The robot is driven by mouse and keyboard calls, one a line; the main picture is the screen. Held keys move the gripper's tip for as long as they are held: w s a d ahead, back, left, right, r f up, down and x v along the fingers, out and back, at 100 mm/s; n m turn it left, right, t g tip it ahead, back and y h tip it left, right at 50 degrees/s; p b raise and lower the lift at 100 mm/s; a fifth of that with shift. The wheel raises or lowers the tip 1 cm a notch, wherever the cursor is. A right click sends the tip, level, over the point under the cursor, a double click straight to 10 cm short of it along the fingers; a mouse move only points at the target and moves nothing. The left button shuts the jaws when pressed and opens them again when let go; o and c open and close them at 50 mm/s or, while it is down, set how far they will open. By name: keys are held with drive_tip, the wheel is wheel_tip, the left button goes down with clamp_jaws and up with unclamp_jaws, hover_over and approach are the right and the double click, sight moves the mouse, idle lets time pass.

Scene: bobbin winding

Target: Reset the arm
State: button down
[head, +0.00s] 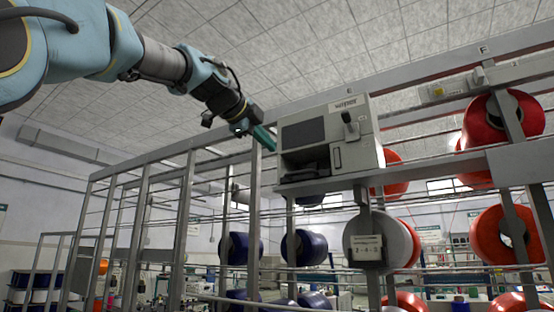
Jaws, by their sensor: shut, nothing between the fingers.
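My arm reaches in from the upper left in the head view. My gripper (266,139) is at its end, left of a grey control box (328,140) and near its upper left edge. The gripper is shut, and nothing shows held in it. A gap between it and the box is hard to judge from this one view.
The metal rack (190,200) fills the middle and right. It carries red bobbins (484,122), dark blue bobbins (304,247) and a grey bobbin (362,228). A labelled unit (368,250) hangs below the box.

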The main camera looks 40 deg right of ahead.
drive_tip(key=shift+v, duration=0.75)
drive_tip(key=w+a+f+n+t+y, duration=0.25)
drive_tip(key=w+f+n, duration=0.25)
drive_tip(key=w+f, duration=0.5)
drive_tip(key=w+a+f+n+y, duration=0.2)
drive_tip(key=w+a+f+n, duration=0.3)
drive_tip(key=f, duration=0.5)
drive_tip(key=w+a+f+n+y, duration=0.3)
drive_tip(key=a+f, duration=0.4)
drive_tip(key=f, duration=0.3)
drive_tip(key=w+a+f+n+y, duration=0.2)
drive_tip(key=w+a+f+n, duration=0.25)
drive_tip(key=a+f, duration=0.4)
drive_tip(key=s+a+f+n+g+y, duration=0.1)
drive_tip(key=s+a+f+n+y, duration=0.2)
drive_tip(key=a+f, duration=0.5)
drive_tip(key=s+a+f+n+g+y, duration=0.1)
drive_tip(key=s+a+f+n+g, duration=0.15)
drive_tip(key=a+f+n, duration=0.55)
drive_tip(key=s+a+f+n+g+y, duration=0.1)
drive_tip(key=s+a+f+n, duration=0.2)
drive_tip(key=s+a+f, duration=0.6)
wheel_tip(320, 180, down, 3)
drive_tip(key=s, duration=0.2)
drive_tip(key=shift+s+r+g, duration=0.2)
drive_tip(key=shift+s+g, duration=0.1)
